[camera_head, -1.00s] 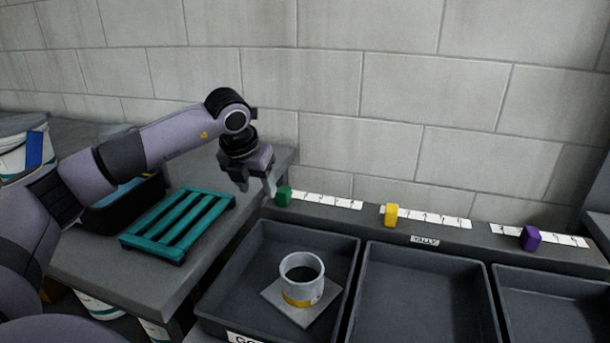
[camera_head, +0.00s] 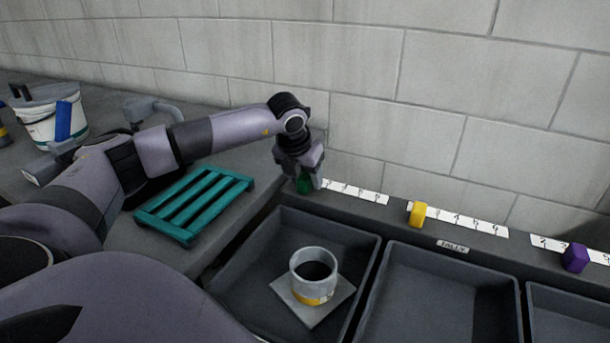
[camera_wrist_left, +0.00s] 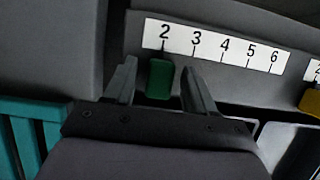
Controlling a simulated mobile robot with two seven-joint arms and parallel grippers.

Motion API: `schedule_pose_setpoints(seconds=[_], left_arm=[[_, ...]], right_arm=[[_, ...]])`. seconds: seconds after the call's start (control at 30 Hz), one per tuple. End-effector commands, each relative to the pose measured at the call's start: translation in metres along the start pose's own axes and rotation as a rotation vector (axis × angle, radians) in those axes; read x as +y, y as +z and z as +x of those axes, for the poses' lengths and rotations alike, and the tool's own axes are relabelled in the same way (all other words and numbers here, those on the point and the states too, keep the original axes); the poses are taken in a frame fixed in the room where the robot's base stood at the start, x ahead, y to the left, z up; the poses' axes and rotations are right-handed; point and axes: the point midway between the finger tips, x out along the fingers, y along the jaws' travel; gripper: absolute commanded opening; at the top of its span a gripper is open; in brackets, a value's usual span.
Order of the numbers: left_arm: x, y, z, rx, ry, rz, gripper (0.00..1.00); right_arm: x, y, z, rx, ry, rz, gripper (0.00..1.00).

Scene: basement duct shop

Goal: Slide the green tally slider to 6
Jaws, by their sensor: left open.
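The green tally slider (camera_head: 304,185) sits at the left end of its white number strip (camera_head: 352,191). In the left wrist view the green slider (camera_wrist_left: 160,79) stands just under the 2 on the strip (camera_wrist_left: 215,47), which reads 2 to 6 from left to right. My left gripper (camera_head: 307,182) is over the slider. In the left wrist view its two open fingers (camera_wrist_left: 159,88) stand on either side of the slider, with a gap to the right finger. The gripper partly hides the slider in the head view. My right gripper is not in view.
A yellow slider (camera_head: 417,214) and a purple slider (camera_head: 575,257) sit on their own strips to the right along the ledge. A teal slatted rack (camera_head: 194,204) lies on the left bench.

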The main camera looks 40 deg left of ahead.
Motion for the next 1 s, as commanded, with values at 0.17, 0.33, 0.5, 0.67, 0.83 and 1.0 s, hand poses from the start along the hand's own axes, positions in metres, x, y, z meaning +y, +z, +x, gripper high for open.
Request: schedule_pose_setpoints(seconds=[0.17,0.33,0.5,0.67,0.83,1.0], left_arm=[[0.000,0.000,0.003,0.000,0.001,0.000,0.55],[0.000,0.000,0.002,0.000,0.001,0.000,0.33],[0.000,0.000,0.002,0.000,0.001,0.000,0.00],[-0.005,0.000,0.002,0.000,-0.001,0.002,0.00],[-0.031,0.000,0.002,-0.001,-0.005,0.005,0.00],[-0.073,-0.001,0.002,-0.001,-0.008,0.006,0.00]], right_arm=[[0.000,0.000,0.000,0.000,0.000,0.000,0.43],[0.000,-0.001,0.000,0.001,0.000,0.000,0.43],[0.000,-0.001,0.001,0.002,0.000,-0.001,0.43],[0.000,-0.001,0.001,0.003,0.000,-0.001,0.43],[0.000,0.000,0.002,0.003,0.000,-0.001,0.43],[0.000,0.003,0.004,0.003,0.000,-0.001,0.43]])
